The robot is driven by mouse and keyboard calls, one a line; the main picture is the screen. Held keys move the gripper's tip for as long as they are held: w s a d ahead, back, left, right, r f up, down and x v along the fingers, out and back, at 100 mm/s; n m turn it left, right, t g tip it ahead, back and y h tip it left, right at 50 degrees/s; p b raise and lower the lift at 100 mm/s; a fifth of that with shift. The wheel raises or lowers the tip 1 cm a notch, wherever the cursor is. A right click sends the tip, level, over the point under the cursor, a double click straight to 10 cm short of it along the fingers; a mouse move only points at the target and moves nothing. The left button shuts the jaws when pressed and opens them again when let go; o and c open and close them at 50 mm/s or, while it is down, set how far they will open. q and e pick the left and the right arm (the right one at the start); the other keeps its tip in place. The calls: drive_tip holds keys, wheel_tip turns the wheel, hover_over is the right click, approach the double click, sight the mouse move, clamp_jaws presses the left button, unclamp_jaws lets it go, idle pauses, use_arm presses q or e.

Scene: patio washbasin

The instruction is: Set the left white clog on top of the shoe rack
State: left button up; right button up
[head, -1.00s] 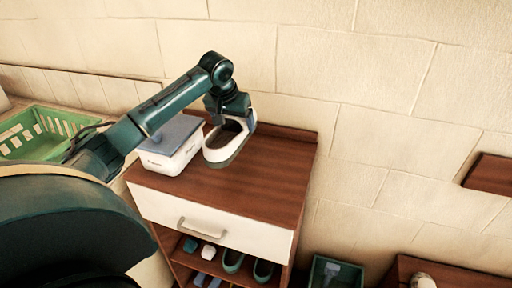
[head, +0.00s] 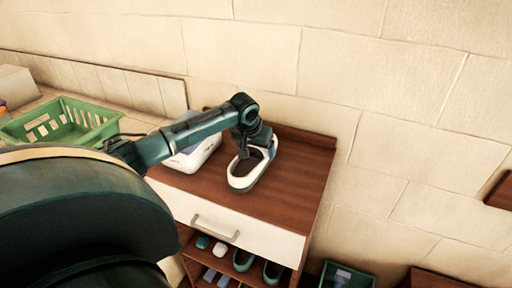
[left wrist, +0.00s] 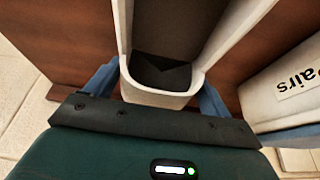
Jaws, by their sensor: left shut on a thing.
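The white clog (head: 241,184) is on or just above the wooden top of the shoe rack (head: 297,190), right of a white box; I cannot tell whether its sole touches the wood. My left gripper (head: 257,144) is shut on the clog's far end. In the left wrist view, the blue fingers of the gripper (left wrist: 160,88) stand on both sides of the clog's end (left wrist: 160,97), and the clog's dark inside shows. My right gripper is not in view.
The white box (head: 196,156) stands close left of the clog. A green basket (head: 62,126) is at the left. Several shoes fill the shelves below the drawer (head: 235,228). A dark green bin (head: 347,275) stands right of the rack. The top's right side is clear.

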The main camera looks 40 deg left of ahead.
sight(250, 163)
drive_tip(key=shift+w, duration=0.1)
use_arm(q)
drive_tip(key=o, duration=1.1)
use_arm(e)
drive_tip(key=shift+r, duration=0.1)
use_arm(q)
drive_tip(key=b+v, duration=0.1)
drive_tip(key=v, duration=1.1)
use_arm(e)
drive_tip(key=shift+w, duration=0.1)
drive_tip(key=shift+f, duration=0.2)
